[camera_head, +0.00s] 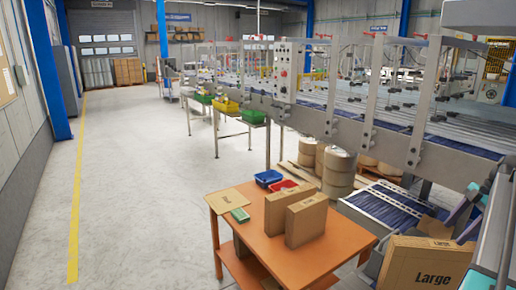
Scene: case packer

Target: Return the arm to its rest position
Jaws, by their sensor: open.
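Neither my arm nor my gripper can be made out in the head view. An orange table (326,252) stands at the lower middle. Two upright cardboard boxes, one (306,220) in front of the other (275,212), stand on it. A flat cardboard piece (230,201) and a small green box (240,215) lie at its left side. A blue bin (268,178) and a red bin (283,187) sit at its back edge.
A box marked Large (428,264) stands at the lower right by the machine (400,150). Drums (339,168) stand behind the table. Green (252,116) and yellow (225,107) bins sit along the line. The floor (140,170) at left is clear, with a yellow line (75,200).

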